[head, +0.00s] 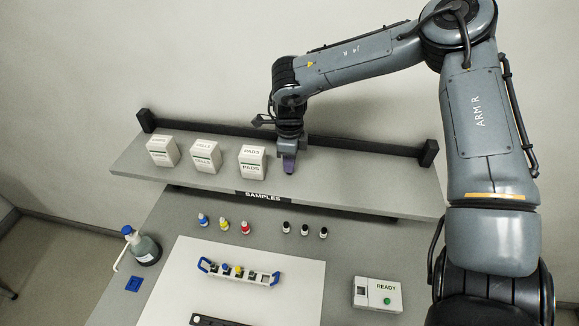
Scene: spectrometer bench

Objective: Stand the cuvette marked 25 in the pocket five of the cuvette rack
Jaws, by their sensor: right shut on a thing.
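My right gripper (289,163) points down over the SAMPLES shelf at the back, just right of the PADS boxes. It is shut on a small purple piece (289,166) at its fingertips. This may be the cuvette, but no mark is readable at this size. I cannot tell whether the piece touches the shelf. The white cuvette rack (257,279) with blue end handles lies on the white mat, well in front of the shelf. Several of its pockets hold small capped items; the pocket numbers are not readable. My left gripper is not in view.
The shelf (335,185) carries white boxes (252,165) left of the gripper. Several small coloured and black-capped bottles (245,227) stand before it. A wash bottle (144,247) is at left, a READY device (377,295) at right. The white mat (300,298) has bare room around the rack.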

